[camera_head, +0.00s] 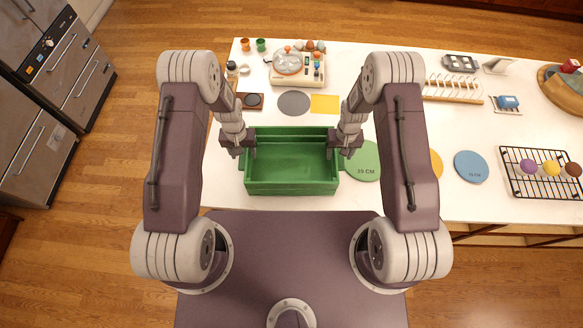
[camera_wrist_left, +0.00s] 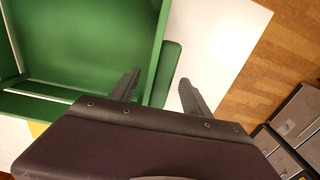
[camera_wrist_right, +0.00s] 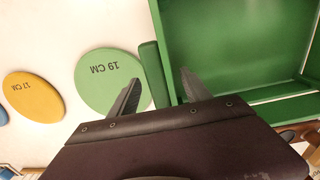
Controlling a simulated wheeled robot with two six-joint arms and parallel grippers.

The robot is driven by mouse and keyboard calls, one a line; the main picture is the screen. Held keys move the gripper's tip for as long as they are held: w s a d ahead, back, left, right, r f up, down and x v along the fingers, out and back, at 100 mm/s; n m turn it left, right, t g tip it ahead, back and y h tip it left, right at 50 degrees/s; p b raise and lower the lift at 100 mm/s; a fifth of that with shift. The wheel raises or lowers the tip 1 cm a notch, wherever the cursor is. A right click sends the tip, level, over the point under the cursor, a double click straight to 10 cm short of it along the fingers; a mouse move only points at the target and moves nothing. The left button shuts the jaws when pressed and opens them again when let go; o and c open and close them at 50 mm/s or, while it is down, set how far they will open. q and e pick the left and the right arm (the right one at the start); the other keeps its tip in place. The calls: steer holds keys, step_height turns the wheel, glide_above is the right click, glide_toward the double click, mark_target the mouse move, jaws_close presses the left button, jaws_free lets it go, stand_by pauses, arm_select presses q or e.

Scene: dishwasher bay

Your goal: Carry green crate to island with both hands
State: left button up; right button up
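The green crate (camera_head: 291,188) sits on the white island top near its front edge, upright and empty inside. My left gripper (camera_head: 243,153) is at the crate's left side. In the left wrist view its fingers (camera_wrist_left: 158,90) are spread, with the crate's green side handle (camera_wrist_left: 168,72) between them and gaps visible. My right gripper (camera_head: 338,153) is at the crate's right side. In the right wrist view its fingers (camera_wrist_right: 160,92) are spread around the other side handle (camera_wrist_right: 153,72). Neither gripper visibly clamps its handle. The crate wall (camera_wrist_right: 172,50) is beside the inner finger.
A green disc (camera_head: 365,160) lies close right of the crate, with a blue disc (camera_head: 471,166) and a wire rack (camera_head: 540,185) farther right. Behind are a grey disc (camera_head: 294,102), a yellow square (camera_head: 325,104) and a toy cooker (camera_head: 290,72). Cabinets (camera_head: 40,150) stand left.

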steer(key=shift+s, duration=0.1)
arm_select(q)
step_height(320, 180, up, 12)
arm_select(e)
step_height(320, 180, up, 12)
stand_by(0.6)
arm_select(q)
steer(key=shift+w, duration=0.1)
